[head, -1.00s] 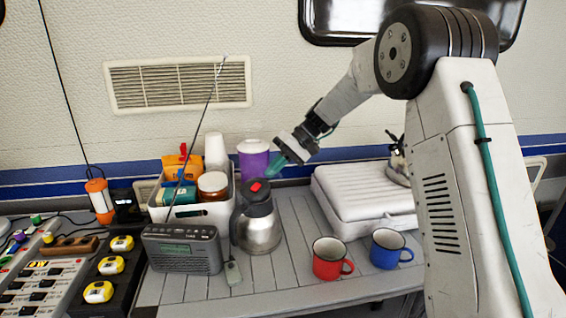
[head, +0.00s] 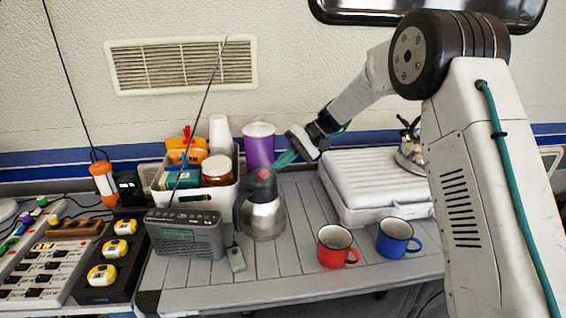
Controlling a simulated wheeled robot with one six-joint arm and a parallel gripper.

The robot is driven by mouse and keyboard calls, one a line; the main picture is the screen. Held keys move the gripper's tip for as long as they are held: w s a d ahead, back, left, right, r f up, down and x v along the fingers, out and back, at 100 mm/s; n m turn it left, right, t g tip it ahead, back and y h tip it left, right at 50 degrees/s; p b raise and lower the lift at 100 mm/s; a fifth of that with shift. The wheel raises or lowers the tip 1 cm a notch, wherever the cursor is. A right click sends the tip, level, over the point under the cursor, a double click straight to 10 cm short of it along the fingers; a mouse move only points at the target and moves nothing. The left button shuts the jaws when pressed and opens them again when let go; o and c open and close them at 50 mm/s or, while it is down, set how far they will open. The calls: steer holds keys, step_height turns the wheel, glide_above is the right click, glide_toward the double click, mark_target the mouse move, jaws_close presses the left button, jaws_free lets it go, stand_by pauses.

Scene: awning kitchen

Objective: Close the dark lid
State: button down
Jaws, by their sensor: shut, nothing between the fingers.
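A steel jug (head: 264,219) stands upright on the slatted table, with a dark lid (head: 260,187) that carries a red patch on top. I cannot tell whether the lid is fully down. My gripper (head: 277,164), with teal fingers, is shut and empty, just above and to the right of the lid. It points down and left. Whether the fingertips touch the lid is unclear.
A radio (head: 186,238) with a tall antenna stands left of the jug. A white bin (head: 217,192) of jars and boxes and a purple canister (head: 259,150) stand behind. A red mug (head: 335,246), a blue mug (head: 395,238) and a white case (head: 375,185) are to the right.

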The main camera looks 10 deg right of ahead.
steer(key=a+r+v, duration=0.1)
steer(key=r+v, duration=0.1)
steer(key=v, duration=1)
steer(key=s+d+f+m+h, duration=0.2)
steer(key=s+f+m, duration=0.1)
steer(key=s+f, duration=0.2)
steer(key=s+d+r+t+h, duration=0.1)
steer(key=s+d+h, duration=0.1)
steer(key=s, duration=1.1)
steer(key=s+d+r+t+h, duration=0.1)
steer(key=s+d+r+h, duration=0.1)
steer(key=s, duration=1.2)
steer(key=s+d+r+m+t+h, duration=0.1)
steer(key=s+h, duration=0.3)
steer(key=s, duration=1)
steer(key=shift+d+r+t+h, duration=0.3)
steer(key=shift+d+r+t, duration=0.15)
steer(key=shift+d+t, duration=0.25)
steer(key=shift+s, duration=0.1)
